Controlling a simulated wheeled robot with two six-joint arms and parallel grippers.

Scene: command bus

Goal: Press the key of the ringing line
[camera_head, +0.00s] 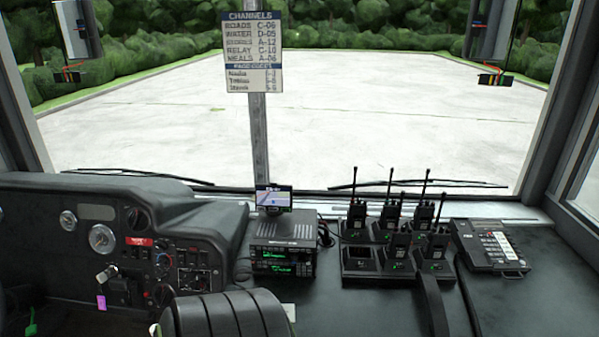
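A dark desk phone (476,262) sits on the right end of the black dashboard, slightly turned. Its block of pale keys (497,245) faces up on the right half of the phone. The keys are too small to read, and I cannot tell which one, if any, is lit. Neither of my grippers is recognisable in this view.
A charger rack (358,264) with several upright handheld radios and one empty slot stands left of the phone. Stacked radio units (283,262) with a small screen (274,198) stand further left. A channel sign (251,50) hangs on the windshield post. Black cables cross the dashboard front.

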